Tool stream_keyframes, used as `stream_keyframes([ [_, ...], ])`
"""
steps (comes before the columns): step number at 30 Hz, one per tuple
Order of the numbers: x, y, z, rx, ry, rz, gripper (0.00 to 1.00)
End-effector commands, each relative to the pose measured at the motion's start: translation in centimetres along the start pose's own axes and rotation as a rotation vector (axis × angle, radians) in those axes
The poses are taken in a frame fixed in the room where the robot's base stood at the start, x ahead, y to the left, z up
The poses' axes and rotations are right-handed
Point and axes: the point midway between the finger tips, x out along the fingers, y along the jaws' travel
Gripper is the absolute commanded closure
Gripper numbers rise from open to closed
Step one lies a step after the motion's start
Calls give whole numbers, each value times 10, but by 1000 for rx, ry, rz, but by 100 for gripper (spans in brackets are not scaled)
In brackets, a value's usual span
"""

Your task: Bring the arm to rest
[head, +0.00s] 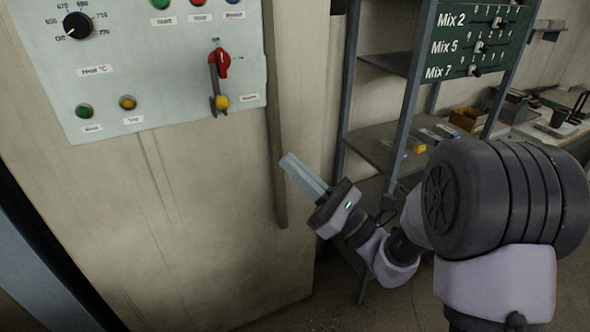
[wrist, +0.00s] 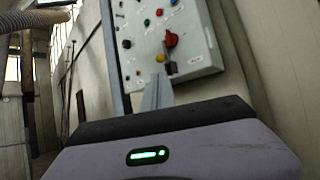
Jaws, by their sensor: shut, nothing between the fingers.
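My gripper (head: 291,163) is shut and empty in the head view, with its pale fingers together. The fingers point up and left, in front of the beige cabinet near its right edge. My arm is folded, running from the lower right of the head view to the gripper. In the wrist view the closed fingers (wrist: 157,92) rise from the gripper body, in front of the control panel's lower edge. I see nothing held between them.
A grey control panel (head: 160,118) with a red switch handle (head: 219,64) is on the cabinet (head: 200,230), up and left of the gripper. A shelf rack (head: 400,150) with a green mix board (head: 470,50) stands behind my arm. A cluttered bench (head: 545,125) is far right.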

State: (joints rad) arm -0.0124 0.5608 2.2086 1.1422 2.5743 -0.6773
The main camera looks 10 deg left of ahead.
Motion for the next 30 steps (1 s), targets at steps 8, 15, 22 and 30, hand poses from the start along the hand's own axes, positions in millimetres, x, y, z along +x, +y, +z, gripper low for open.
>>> stream_keyframes([
  [8, 12, 79, 14, -79, 135, 280, 100],
  [15, -142, 228, -9, -710, 926, 1112, 100],
  [22, -238, 151, 34, -1401, 1503, 1289, 100],
  [30, -243, 138, 47, -1506, 1574, 1289, 100],
])
